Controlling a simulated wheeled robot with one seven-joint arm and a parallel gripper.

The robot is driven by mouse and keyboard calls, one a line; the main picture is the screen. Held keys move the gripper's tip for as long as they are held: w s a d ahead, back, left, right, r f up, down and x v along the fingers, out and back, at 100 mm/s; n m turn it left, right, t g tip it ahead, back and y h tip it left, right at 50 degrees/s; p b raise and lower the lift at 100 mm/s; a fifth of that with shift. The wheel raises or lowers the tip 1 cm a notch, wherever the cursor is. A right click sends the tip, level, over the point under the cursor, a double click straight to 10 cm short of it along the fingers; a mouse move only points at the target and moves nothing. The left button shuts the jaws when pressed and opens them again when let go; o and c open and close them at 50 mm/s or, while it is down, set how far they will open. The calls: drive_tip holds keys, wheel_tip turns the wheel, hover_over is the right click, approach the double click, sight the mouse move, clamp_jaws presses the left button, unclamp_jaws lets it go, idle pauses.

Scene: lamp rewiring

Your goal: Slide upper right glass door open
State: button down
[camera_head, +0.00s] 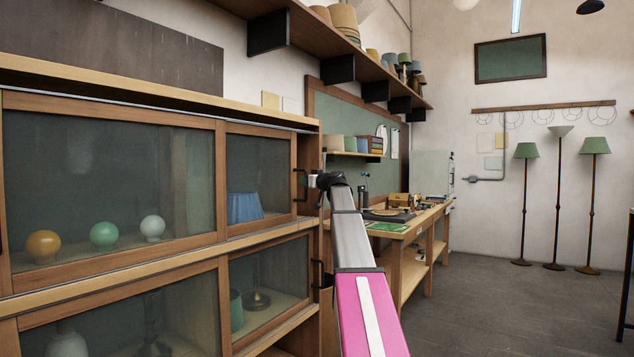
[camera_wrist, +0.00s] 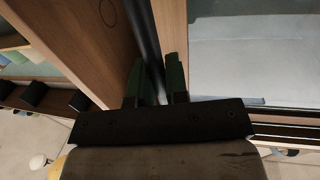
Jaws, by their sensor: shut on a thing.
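The upper right glass door (camera_head: 262,165) is a wood-framed pane in the upper row of the cabinet. Its right edge stands close to the cabinet's right side. A blue lampshade (camera_head: 245,207) shows behind its glass. Its dark handle (camera_head: 300,185) is on the right edge. My gripper (camera_head: 316,182) is at this handle. In the wrist view, my gripper (camera_wrist: 160,68) has its two dark green fingers on either side of the dark handle bar (camera_wrist: 143,30) and is shut on it. The exact contact is partly hidden by the fingers.
The upper left door (camera_head: 110,180) has several coloured globes behind it. Below is the lower right door (camera_head: 270,282) with its own handle (camera_head: 318,272). A workbench (camera_head: 405,232) stands beyond my arm. The floor (camera_head: 500,310) to the right is clear.

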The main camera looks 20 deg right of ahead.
drive_tip(key=s+a, duration=0.8)
drive_tip(key=a, duration=0.3)
drive_tip(key=s+a, duration=0.9)
drive_tip(key=a, duration=0.2)
drive_tip(key=shift+s+a, duration=0.25)
drive_tip(key=shift+s, duration=0.05)
drive_tip(key=c, duration=1.1)
unclamp_jaws()
drive_tip(key=shift+c, duration=0.2)
drive_tip(key=v, duration=1.1)
drive_tip(key=shift+w, duration=0.1)
